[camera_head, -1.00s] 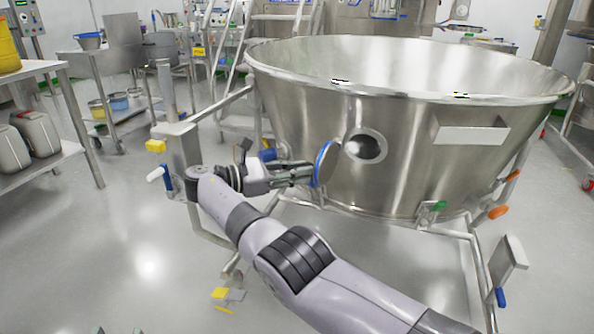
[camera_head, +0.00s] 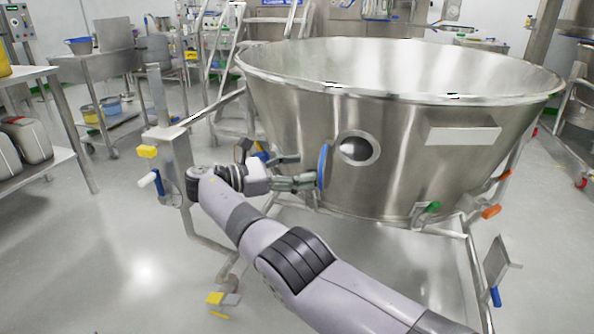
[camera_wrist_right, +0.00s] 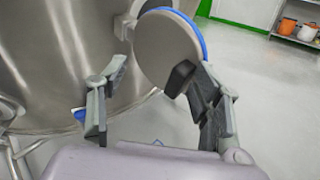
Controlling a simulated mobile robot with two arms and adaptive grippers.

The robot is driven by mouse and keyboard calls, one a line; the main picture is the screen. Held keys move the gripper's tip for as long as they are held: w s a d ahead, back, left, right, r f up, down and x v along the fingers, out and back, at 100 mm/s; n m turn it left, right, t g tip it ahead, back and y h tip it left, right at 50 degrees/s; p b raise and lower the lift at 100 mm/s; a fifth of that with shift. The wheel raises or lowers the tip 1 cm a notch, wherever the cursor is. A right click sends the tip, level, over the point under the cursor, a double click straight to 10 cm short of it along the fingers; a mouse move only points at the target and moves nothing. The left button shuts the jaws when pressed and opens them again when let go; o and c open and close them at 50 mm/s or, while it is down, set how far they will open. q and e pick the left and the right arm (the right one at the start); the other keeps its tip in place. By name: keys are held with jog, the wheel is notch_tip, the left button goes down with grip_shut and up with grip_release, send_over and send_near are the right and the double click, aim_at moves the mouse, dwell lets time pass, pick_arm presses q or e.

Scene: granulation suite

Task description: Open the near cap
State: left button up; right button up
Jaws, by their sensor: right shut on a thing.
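The near cap, a round metal disc with a blue rim (camera_head: 323,165), stands swung out from the round port (camera_head: 356,148) on the side of the big steel bowl (camera_head: 400,120). The dark port is uncovered. In the right wrist view the cap (camera_wrist_right: 165,45) shows its flat face, joined to the bowl at its upper left. My right gripper (camera_head: 305,171) is at the cap, shut on it, though its fingers stand well apart. In the right wrist view one fingertip of this gripper (camera_wrist_right: 150,73) overlaps the cap's face. My left gripper is out of view.
The bowl sits in a tubular frame with a steel post (camera_head: 170,165) at left. A green handle (camera_head: 433,207) and an orange handle (camera_head: 491,211) are low at right. A shelf rack (camera_head: 50,170) stands far left. The floor between is clear.

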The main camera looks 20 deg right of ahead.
jog(key=r, duration=0.9)
jog(key=shift+d, duration=0.3)
jog(key=shift+c, duration=0.2)
jog(key=shift+a+r, duration=0.2)
jog(key=shift+r, duration=0.35)
jog(key=shift+f, duration=0.15)
